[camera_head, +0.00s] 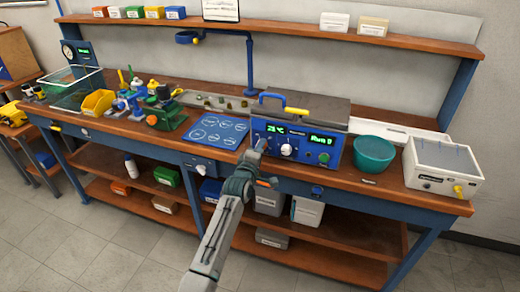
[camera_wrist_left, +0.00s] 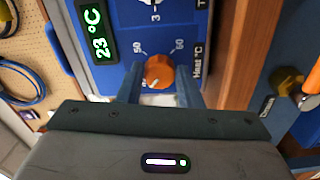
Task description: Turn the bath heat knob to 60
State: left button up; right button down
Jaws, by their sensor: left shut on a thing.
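The blue bath unit (camera_head: 335,150) stands on the bench with a green-lit display and a white knob (camera_head: 287,150) on its front. My left gripper (camera_head: 262,146) is at the left part of this front panel and hides the heat knob there. In the left wrist view the orange heat knob (camera_wrist_left: 159,71) sits between my left fingers, which are shut on it. The labels 50 and 60 show around the knob, beside the words Heat °C. A pale mark shows on the knob's lower left edge, away from the 60. The display (camera_wrist_left: 97,32) reads 23 °C. My right gripper is not in view.
A teal bowl (camera_head: 374,154) and a white box (camera_head: 443,165) stand right of the bath. Free floor lies in front.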

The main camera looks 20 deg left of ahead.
pick_arm(q)
jog(key=n+b, duration=0.2)
jog(key=n, duration=1)
jog(key=n+b, duration=0.2)
jog(key=n, duration=0.9)
jog(key=n+b, duration=0.2)
jog(key=n, duration=1)
jog(key=shift+a+n+b, duration=0.25)
jog(key=shift+n+b, duration=0.05)
jog(key=shift+b, duration=0.05)
jog(key=o, duration=1)
jog(key=shift+s, duration=0.1)
